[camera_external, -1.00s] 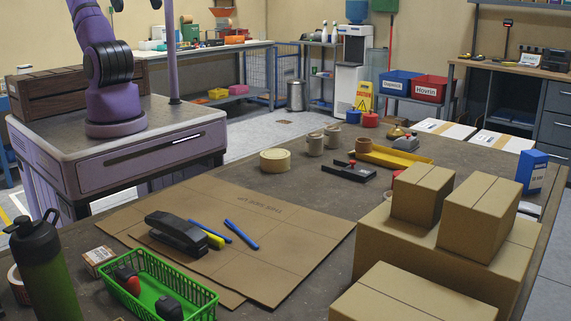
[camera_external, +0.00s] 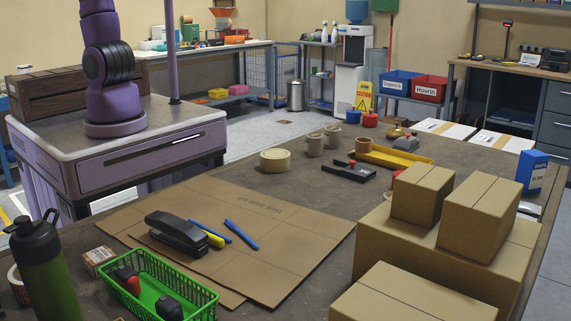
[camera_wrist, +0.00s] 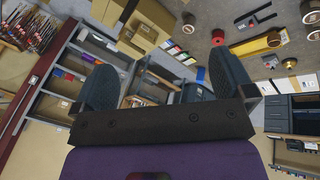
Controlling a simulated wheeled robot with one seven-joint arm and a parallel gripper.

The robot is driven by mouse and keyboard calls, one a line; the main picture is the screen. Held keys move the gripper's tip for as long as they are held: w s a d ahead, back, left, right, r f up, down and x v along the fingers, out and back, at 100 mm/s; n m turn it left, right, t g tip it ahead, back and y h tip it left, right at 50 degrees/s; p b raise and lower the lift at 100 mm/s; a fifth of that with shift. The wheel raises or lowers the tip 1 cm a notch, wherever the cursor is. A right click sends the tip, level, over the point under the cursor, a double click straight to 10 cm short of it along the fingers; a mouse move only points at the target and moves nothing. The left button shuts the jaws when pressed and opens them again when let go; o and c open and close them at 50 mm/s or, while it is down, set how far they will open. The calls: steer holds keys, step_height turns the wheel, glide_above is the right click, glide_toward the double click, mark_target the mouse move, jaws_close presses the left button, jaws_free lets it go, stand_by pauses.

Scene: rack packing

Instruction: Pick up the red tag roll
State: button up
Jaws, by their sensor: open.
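A small red roll (camera_external: 370,119), which looks like the red tag roll, stands on the far part of the brown table, just right of a blue roll (camera_external: 353,117). In the wrist view a small red thing (camera_wrist: 217,37) shows near the tabletop items at the upper right; I cannot tell for sure that it is the same roll. My gripper (camera_wrist: 163,62) shows only in the wrist view, with its two dark fingers wide apart and nothing between them. It is far from the table's objects. The external view shows only my lower arm, not the gripper.
Near the red roll are tan rolls (camera_external: 315,144), a yellow tray (camera_external: 394,156) and a black dispenser (camera_external: 348,172). Cardboard boxes (camera_external: 479,218) stack at the right front. A green basket (camera_external: 150,283) and a dark bottle (camera_external: 43,262) stand at the left front. Flat cardboard (camera_external: 290,230) covers the middle.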

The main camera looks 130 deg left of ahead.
steer(key=w+a+f+n, duration=0.3)
steer(key=w+a, duration=0.2)
steer(key=w, duration=0.2)
steer(key=w+a+f+n, duration=0.2)
steer(key=w+a+n, duration=0.1)
steer(key=w+a, duration=0.25)
steer(key=n, duration=1.8)
glide_above(400, 172)
steer(key=s, duration=0.2)
step_height(400, 172, down, 40)
steer(key=shift+h, duration=0.3)
steer(key=x, duration=0.4)
steer(key=shift+w+a+f, duration=0.15)
steer(key=shift+w+f, duration=0.05)
steer(key=shift+f, duration=0.1)
steer(key=shift+d+x, duration=0.1)
steer(key=shift+x, duration=1.4)
steer(key=shift+d+x, duration=0.15)
steer(key=shift+x, duration=1.35)
steer(key=shift+w+r, duration=0.1)
steer(key=c, duration=1)
